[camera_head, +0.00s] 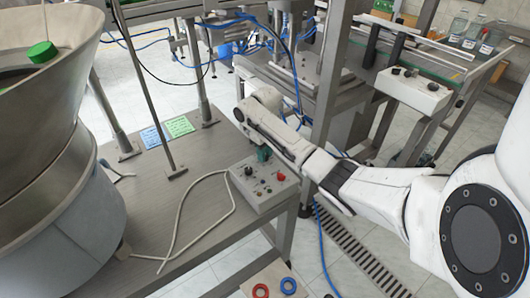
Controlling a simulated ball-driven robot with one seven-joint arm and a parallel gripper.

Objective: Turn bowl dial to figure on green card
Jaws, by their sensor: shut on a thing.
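A grey control box (262,188) sits at the right edge of the steel table. Its top has a black dial (249,171), a red button (281,178) and small lamps. My gripper (263,155) points down at the back of the box top, shut on a dial there that my fingers and arm mostly hide. The black dial at the left stands apart from my fingers. A green card (180,126) lies flat on the table behind the box, with writing too small to read. The dial's pointer cannot be seen.
A blue card (154,136) lies beside the green card. A large steel bowl feeder (50,150) with a green cap (41,52) stands at left. A pale cable (190,185) loops from the box. Red (260,290) and blue (288,285) rings lie in front.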

